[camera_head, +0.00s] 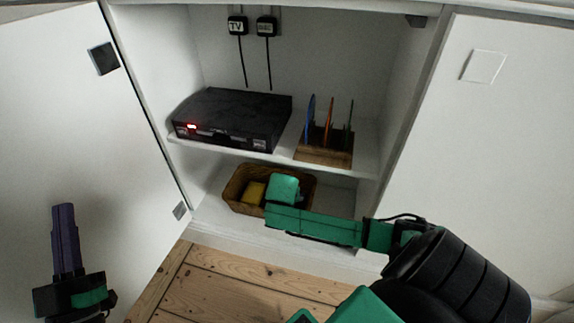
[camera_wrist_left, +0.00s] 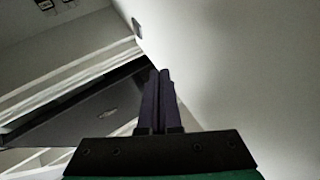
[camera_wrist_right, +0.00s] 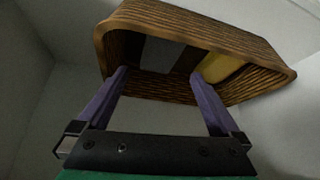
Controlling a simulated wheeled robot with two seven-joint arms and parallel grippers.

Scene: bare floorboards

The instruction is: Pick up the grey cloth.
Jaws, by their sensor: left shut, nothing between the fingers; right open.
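The grey cloth (camera_wrist_right: 161,54) shows as a flat grey patch inside the brown wicker basket (camera_wrist_right: 265,52) in the right wrist view. In the head view the basket (camera_head: 236,203) stands on the lower cupboard shelf, and my right arm hides the cloth there. My right gripper (camera_wrist_right: 160,76) is open and empty, its purple fingers spread at the basket's opening with the cloth between and beyond the tips. I cannot tell whether they touch it. My left gripper (camera_head: 63,208) is shut and empty, in front of the left cupboard door, far from the basket.
A yellow item (camera_head: 252,192) lies in the basket beside the cloth. The upper shelf (camera_head: 220,149) holds a black box (camera_head: 232,117) with a red light and a wooden rack (camera_head: 324,146) with upright discs. Open doors (camera_head: 75,130) flank the cupboard on both sides.

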